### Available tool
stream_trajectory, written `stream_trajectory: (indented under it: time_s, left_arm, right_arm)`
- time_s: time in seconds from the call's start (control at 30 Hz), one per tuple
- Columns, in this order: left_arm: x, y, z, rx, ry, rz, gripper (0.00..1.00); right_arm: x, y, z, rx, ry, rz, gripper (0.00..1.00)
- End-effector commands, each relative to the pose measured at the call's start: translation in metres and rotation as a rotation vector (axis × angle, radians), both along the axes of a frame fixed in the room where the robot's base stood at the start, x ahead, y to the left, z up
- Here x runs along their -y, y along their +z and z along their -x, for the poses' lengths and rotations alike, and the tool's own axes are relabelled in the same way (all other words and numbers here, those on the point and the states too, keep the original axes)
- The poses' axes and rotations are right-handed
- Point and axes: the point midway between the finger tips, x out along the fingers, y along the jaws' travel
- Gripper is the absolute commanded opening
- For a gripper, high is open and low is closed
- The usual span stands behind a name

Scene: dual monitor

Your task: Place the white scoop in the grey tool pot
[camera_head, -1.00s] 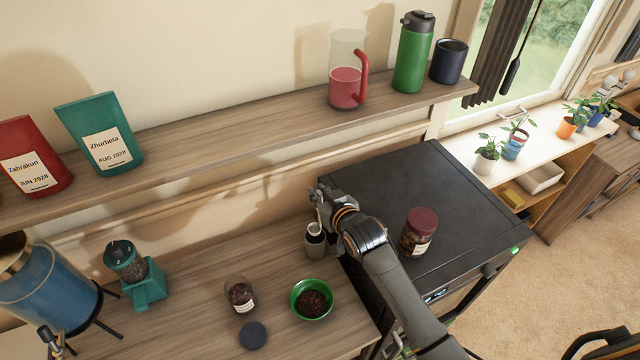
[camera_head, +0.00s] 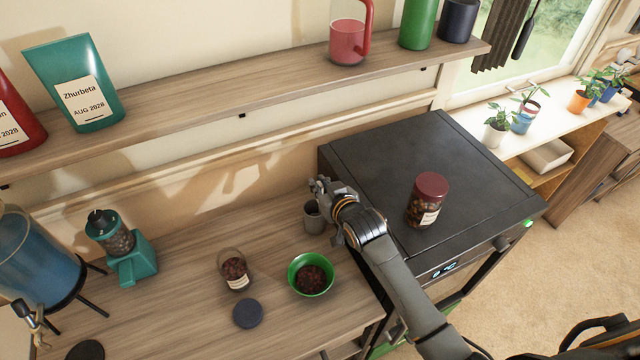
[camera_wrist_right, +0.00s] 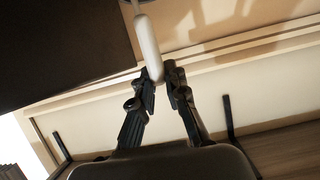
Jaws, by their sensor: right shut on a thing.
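The grey tool pot (camera_head: 313,219) stands on the wooden counter, against the left side of the dark oven. My right gripper (camera_head: 322,190) is just above the pot's mouth. In the right wrist view, the gripper (camera_wrist_right: 161,82) is shut on the white scoop (camera_wrist_right: 148,46) by the end of its pale handle. The rest of the scoop runs out of the top of that view. In the head view I cannot make out the scoop clearly, nor how far it sits in the pot. My left gripper is not in view.
The oven (camera_head: 400,150) bears a lidded jar (camera_head: 427,203). A green bowl (camera_head: 310,275), an open jar (camera_head: 234,270), a dark lid (camera_head: 249,313) and a teal grinder (camera_head: 125,250) stand on the counter. A wall shelf (camera_head: 220,120) runs behind and above.

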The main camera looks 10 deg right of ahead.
Motion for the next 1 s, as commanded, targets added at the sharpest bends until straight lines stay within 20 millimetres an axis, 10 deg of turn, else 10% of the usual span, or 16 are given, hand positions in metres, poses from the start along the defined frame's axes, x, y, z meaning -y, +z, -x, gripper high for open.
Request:
stream_trajectory:
  time_s: [0.2, 0.33, 1.0]
  left_arm:
    - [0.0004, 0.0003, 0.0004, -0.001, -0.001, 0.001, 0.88]
    - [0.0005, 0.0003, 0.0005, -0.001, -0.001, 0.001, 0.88]
    - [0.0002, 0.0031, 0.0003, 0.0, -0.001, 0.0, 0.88]
  right_arm:
    - [0.0001, 0.0007, -0.0001, 0.001, 0.0, 0.0, 0.0]
    - [0.0001, 0.0004, -0.0001, 0.0, 0.0, 0.0, 0.4]
    - [0.0006, 0.0009, 0.0026, -0.001, 0.0, 0.0, 0.4]
